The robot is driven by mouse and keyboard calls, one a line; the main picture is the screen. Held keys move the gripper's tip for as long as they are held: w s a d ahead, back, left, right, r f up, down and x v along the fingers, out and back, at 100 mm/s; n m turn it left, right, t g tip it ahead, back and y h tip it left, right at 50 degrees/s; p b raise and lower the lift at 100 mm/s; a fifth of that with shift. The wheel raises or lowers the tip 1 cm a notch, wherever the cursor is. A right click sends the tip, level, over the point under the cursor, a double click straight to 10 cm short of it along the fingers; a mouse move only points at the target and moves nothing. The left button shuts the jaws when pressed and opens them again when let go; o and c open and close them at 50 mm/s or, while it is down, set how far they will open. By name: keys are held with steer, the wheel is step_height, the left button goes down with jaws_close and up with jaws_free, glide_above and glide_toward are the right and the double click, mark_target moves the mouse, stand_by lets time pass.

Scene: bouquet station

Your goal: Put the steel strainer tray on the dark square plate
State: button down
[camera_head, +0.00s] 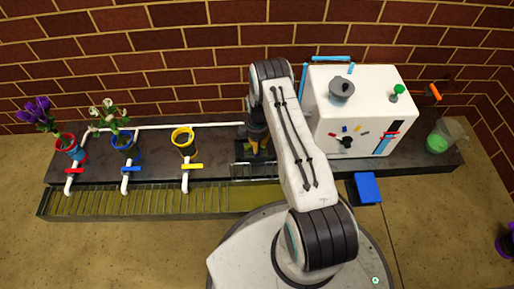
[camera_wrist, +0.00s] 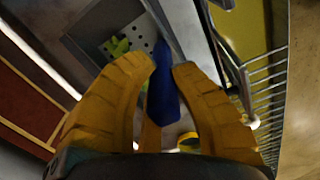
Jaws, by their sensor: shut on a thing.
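My gripper (camera_wrist: 163,66) has yellow ribbed fingers closed around a blue handle (camera_wrist: 163,95). The handle appears to belong to the steel strainer tray (camera_wrist: 145,33), a grey surface with round holes just beyond the fingertips; the join is hard to see. A dark square-edged surface (camera_wrist: 88,40), probably the dark square plate, lies around or under the tray; I cannot tell whether they touch. A small green piece (camera_wrist: 116,47) shows beside the holes. In the head view my gripper (camera_head: 264,146) points down at the counter, and my arm hides much of this spot.
A white machine (camera_head: 360,85) stands right of my arm. Red (camera_head: 70,147), blue (camera_head: 123,142) and yellow (camera_head: 184,140) pots stand left, by white pipes with coloured taps. A slatted trough (camera_head: 130,203) runs along the front. A blue block (camera_head: 367,188) and a green-filled container (camera_head: 440,140) are right.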

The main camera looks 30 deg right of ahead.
step_height(320, 180, down, 2)
steer(key=shift+w+f+b, duration=0.1)
steer(key=shift+b, duration=0.95)
steer(key=shift+w+d+b, duration=0.15)
steer(key=shift+w+b, duration=0.1)
steer(key=shift+b, duration=0.85)
steer(key=c, duration=1.2)
jaws_free()
steer(key=shift+o, duration=0.2)
